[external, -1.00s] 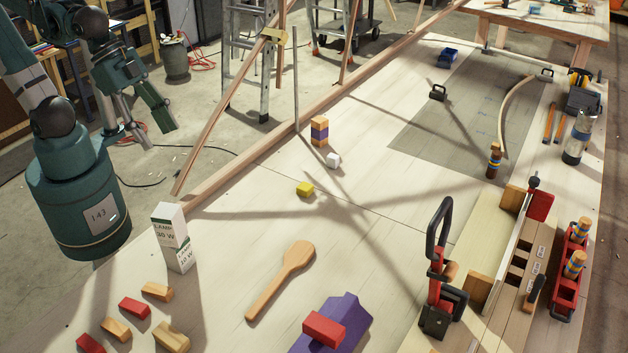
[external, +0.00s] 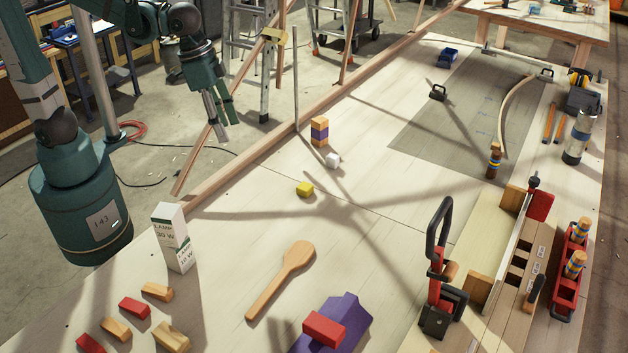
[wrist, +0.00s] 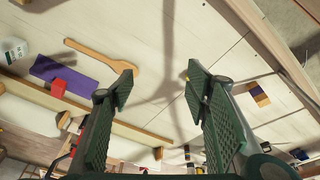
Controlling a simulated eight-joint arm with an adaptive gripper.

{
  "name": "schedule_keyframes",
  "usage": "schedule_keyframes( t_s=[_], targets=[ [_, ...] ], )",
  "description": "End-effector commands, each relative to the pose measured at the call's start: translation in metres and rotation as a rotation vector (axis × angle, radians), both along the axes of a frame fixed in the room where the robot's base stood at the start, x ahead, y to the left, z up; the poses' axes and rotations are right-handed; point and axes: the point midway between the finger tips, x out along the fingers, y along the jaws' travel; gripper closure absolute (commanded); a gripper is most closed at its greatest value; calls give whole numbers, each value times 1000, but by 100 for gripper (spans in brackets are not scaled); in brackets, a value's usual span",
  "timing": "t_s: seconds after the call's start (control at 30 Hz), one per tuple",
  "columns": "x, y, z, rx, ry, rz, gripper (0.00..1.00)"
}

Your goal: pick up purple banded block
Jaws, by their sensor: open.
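The purple banded block (external: 319,132) stands upright on the long pale table, near its far-left wooden rail. It is light wood with a purple band around its middle. It also shows in the wrist view (wrist: 259,96), to the right of my fingers. My gripper (external: 220,118) is open and empty, in the air left of the block and well apart from it. In the wrist view my two fingers (wrist: 159,86) stand wide apart with only bare table between their tips.
A white cube (external: 333,160) lies close to the block, and a yellow block (external: 305,189) lies nearer. A wooden rail (external: 240,163) runs along the table edge between my gripper and the block.

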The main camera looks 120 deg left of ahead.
Motion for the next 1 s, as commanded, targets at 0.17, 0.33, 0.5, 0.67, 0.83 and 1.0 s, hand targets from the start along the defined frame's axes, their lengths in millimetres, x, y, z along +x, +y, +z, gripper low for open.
schedule_keyframes(
  t_s=[0.17,0.33,0.5,0.67,0.83,1.0],
  targets=[
    [7,33,-14,-20,33,63,52],
    [12,65,-27,-38,62,120,52],
    [17,97,-38,-56,86,177,52],
    [21,128,-48,-71,105,229,52],
    [26,161,-56,-83,117,281,52],
    [30,194,-64,-94,127,332,52]
  ],
)
